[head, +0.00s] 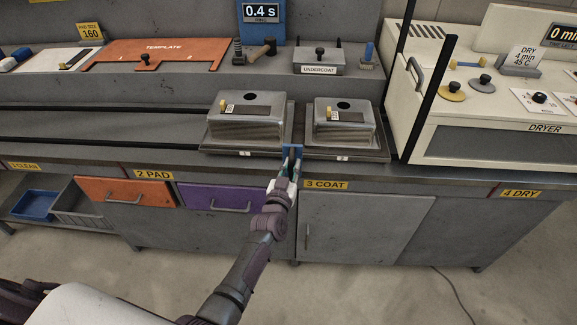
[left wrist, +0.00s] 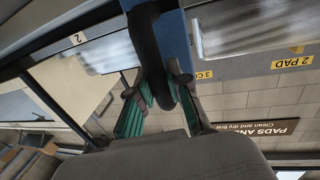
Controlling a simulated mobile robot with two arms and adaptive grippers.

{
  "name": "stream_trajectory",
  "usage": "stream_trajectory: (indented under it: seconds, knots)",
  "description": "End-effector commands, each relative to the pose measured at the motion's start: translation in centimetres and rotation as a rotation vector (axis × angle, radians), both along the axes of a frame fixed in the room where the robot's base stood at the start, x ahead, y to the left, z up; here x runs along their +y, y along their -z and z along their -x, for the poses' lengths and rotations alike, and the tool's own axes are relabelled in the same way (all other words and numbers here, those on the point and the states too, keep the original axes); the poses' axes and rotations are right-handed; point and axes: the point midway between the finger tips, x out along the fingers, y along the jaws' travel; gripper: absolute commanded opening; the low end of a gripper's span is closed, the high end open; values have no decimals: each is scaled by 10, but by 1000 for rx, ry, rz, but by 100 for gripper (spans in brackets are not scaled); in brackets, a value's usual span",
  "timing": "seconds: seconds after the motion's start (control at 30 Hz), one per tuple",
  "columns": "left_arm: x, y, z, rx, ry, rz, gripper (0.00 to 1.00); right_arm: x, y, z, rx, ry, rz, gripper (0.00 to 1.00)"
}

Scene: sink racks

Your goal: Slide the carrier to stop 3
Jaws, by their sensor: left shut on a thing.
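The carrier (head: 222,145) is a flat grey tray on the rails, bearing a left metal block (head: 262,105) and a right metal block (head: 362,112), each with a yellow tag. A blue upright piece (head: 298,150) with a dark handle is at the middle of its front edge. My left gripper (head: 291,168) is shut on this handle; the left wrist view shows the green finger pads (left wrist: 165,92) either side of the dark handle (left wrist: 150,50). The yellow stop label 3 COAT (head: 326,185) is below, slightly right of the handle. My right gripper is not in view.
The rails (head: 90,107) run clear to the left. The dryer (head: 480,140) stands close to the carrier's right end, behind a black post (head: 430,100). The undercoat box (head: 319,60) and an orange template (head: 130,52) are on the shelf behind.

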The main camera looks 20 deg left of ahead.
Motion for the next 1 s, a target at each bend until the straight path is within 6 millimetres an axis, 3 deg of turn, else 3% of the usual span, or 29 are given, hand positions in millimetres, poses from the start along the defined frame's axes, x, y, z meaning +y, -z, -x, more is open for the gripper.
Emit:
stream_trajectory:
  seconds: [0.27, 0.3, 0.43, 0.47, 0.77, 1.0]
  knots:
    - [0, 1, 0, 1, 0, 1, 0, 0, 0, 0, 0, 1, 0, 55]
    - [0, 1, 0, 1, 0, 1, 20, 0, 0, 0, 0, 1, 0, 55]
    - [0, 1, 0, 1, 0, 2, 42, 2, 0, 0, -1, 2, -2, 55]
    - [0, 1, 0, 1, 0, 2, 43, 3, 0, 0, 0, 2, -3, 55]
    - [0, 1, 2, 0, 0, 2, 43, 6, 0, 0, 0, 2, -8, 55]
    - [-2, 2, 34, 2, -1, 4, 43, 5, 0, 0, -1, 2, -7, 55]
